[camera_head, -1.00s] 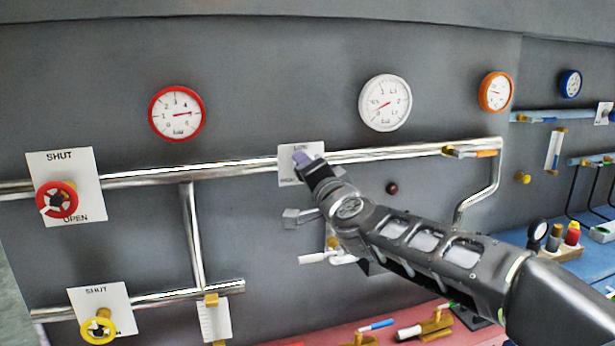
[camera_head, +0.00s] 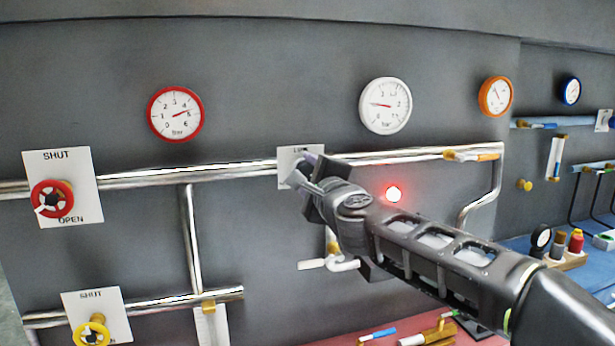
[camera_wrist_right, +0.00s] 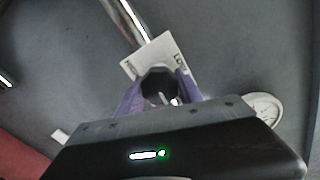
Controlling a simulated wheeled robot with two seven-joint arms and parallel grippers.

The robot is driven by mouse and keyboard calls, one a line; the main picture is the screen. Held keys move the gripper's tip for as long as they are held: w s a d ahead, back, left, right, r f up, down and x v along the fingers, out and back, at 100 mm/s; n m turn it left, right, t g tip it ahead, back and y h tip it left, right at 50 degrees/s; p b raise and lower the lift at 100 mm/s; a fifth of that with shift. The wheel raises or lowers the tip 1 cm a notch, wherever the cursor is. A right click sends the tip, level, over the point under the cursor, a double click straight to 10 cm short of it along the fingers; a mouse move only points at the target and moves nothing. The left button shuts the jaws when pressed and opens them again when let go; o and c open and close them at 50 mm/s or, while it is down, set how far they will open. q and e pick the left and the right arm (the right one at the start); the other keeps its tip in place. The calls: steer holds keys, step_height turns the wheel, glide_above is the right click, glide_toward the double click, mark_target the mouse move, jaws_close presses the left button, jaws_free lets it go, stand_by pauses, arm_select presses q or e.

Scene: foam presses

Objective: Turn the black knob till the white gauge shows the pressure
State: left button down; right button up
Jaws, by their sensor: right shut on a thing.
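The black knob (camera_wrist_right: 158,84) shows in the right wrist view between the two purple fingers, in front of a white label plate (camera_wrist_right: 160,52). My right gripper (camera_wrist_right: 160,92) is shut on the black knob. In the head view my right gripper (camera_head: 308,172) is at the plate (camera_head: 290,160) on the pipe and hides the knob. The white gauge (camera_head: 385,105) hangs above and right of it; its needle points left, slightly upward. Its small numbers are hard to read. Part of the white gauge (camera_wrist_right: 265,108) also shows in the wrist view. My left gripper is not in view.
A red-rimmed gauge (camera_head: 175,114), an orange gauge (camera_head: 496,97) and a blue gauge (camera_head: 570,90) hang on the wall. A red handwheel (camera_head: 52,199) and a yellow handwheel (camera_head: 91,331) are at the left. A red lamp (camera_head: 393,194) glows beside my right arm.

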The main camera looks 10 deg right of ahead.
steer(key=shift+f+m, duration=0.1)
steer(key=shift+m, duration=0.2)
steer(key=o, duration=1.4)
steer(key=shift+s, duration=0.1)
steer(key=s, duration=0.7)
steer(key=shift+s+d+b, duration=0.25)
steer(key=shift+s+b, duration=0.05)
